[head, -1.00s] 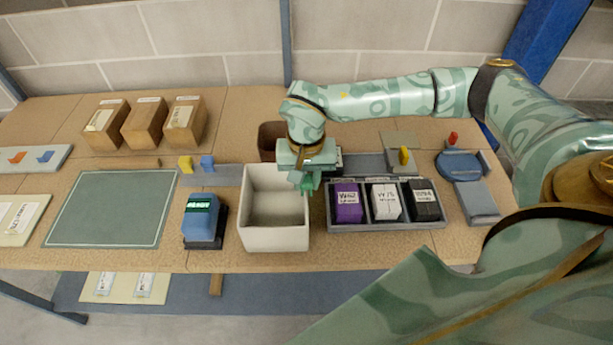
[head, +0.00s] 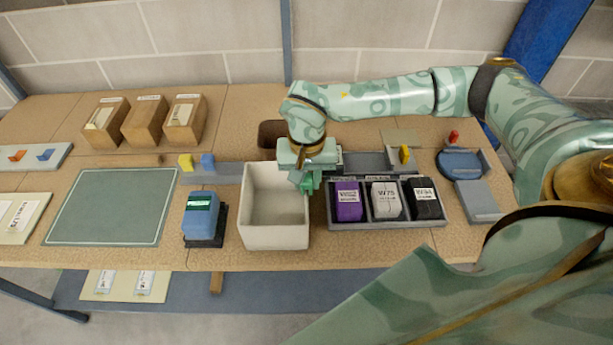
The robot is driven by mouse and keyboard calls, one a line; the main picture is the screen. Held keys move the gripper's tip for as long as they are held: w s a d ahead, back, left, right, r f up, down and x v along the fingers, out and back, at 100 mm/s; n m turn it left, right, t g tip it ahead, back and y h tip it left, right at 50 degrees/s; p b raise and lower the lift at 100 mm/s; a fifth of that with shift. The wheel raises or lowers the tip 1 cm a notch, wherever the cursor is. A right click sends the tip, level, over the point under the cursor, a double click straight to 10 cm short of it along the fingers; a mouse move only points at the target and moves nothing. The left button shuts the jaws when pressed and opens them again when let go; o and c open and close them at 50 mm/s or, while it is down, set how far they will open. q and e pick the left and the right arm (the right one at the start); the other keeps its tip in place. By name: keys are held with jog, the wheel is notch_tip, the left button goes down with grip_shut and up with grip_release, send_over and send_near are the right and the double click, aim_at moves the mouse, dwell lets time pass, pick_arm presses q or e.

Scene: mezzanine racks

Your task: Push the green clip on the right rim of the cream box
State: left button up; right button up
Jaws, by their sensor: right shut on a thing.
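The cream box (head: 275,237) stands open and empty near the front middle of the table. The green clip (head: 309,183) sits at its right rim, partly hidden under my right gripper. My right gripper (head: 307,178) points down over that rim, shut on the green clip. The exact contact of the fingers with the clip is hard to make out. My left gripper is not in the head view.
Right of the box, close by, is a grey tray (head: 388,224) with purple, white and black packs. A blue device (head: 201,216) stands left of the box. A brown bin (head: 267,135) is behind it. A green mat (head: 110,208) lies further left.

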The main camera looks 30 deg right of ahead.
jog(key=shift+f+b, duration=0.45)
jog(key=shift+f, duration=0.65)
dwell(0.4)
jog(key=o, duration=1.3)
jog(key=shift+o, duration=0.2)
jog(key=shift+r, duration=0.15)
notch_tip(320, 180, up, 7)
jog(key=p, duration=0.6)
jog(key=shift+p, duration=0.3)
